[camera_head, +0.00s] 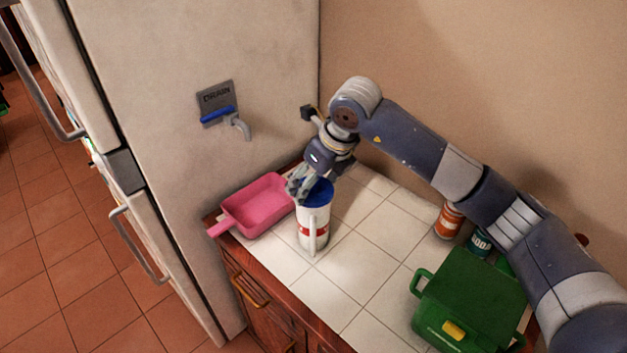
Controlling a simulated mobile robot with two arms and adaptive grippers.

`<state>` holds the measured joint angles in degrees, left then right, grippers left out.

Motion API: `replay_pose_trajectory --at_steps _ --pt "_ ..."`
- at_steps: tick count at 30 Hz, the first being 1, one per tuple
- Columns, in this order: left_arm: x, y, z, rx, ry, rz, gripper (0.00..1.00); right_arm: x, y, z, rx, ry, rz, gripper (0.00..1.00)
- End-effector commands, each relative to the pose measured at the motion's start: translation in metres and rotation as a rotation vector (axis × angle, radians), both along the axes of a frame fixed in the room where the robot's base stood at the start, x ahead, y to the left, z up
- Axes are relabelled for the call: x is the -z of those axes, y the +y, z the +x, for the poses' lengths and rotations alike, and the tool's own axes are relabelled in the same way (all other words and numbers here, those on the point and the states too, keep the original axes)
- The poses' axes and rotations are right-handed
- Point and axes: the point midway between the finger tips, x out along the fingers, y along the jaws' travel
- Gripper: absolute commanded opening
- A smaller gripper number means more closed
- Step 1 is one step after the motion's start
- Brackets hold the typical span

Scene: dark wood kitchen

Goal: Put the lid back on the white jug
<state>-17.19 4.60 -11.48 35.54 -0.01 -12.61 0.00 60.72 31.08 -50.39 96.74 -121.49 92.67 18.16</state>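The white jug (309,228) stands upright on the tiled counter, with a red band low on its side and its handle facing the front. The blue lid (319,191) is at the jug's top; I cannot tell whether it is seated or just above the rim. My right gripper (300,187) comes down at the left side of the lid, with its fingers at the lid's edge. I cannot tell whether the fingers are closed on the lid. My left gripper is not in view.
A pink dustpan-like tray (257,206) lies just left of the jug. A green box (470,300) with a yellow latch stands at the right, with an orange can (448,220) and a teal can (479,242) behind it. The counter right of the jug is clear. A fridge (190,130) borders the left.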

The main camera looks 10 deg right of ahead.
Motion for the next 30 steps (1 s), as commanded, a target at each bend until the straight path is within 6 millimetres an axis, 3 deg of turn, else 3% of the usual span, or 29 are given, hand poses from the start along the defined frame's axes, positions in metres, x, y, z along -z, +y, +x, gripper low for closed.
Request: replay_pose_trajectory --at_steps 30 --pt "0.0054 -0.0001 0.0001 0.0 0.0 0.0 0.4 0.0001 -0.0003 0.0003 0.0 0.0 -0.001 0.56"
